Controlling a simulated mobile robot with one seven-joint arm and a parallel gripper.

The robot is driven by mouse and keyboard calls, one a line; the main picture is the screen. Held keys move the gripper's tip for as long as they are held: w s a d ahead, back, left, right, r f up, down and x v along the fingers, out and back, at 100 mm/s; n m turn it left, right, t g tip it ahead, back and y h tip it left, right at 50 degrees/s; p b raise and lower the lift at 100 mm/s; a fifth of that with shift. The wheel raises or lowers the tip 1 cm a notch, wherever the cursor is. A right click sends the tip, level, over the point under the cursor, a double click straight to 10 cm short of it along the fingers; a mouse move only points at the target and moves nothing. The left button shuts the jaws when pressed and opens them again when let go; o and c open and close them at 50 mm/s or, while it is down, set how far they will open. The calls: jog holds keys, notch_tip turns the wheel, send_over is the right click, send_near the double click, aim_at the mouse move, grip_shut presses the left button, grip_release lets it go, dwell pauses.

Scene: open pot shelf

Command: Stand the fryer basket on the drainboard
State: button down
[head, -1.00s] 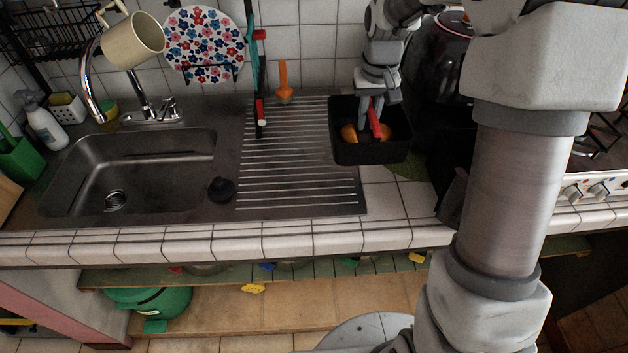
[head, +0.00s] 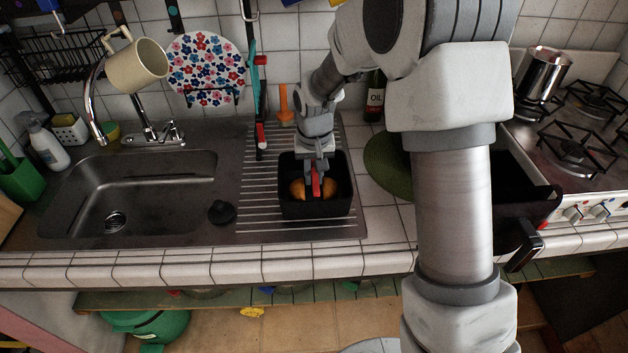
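The fryer basket (head: 317,212) is a black square bin with orange-brown pieces inside. It is upright over the right part of the ribbed drainboard (head: 262,205). I cannot tell whether its bottom touches the ribs. My gripper (head: 315,190) points down into the basket, with a narrow red part between its fingers. It appears shut on the basket's inner grip, though the contact is partly hidden by the fingers.
The sink (head: 130,190) lies left, with a black plug (head: 221,211) beside it. A round green mat (head: 388,165), an oil bottle (head: 375,95) and a black open housing (head: 515,185) are right. An orange utensil (head: 285,105) stands behind the basket.

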jog(key=shift+f, duration=0.95)
jog(key=c, duration=1.3)
grip_release()
jog(key=shift+f, duration=0.2)
jog(key=o, duration=0.5)
jog(key=shift+c, duration=0.2)
jog(key=shift+r, duration=0.1)
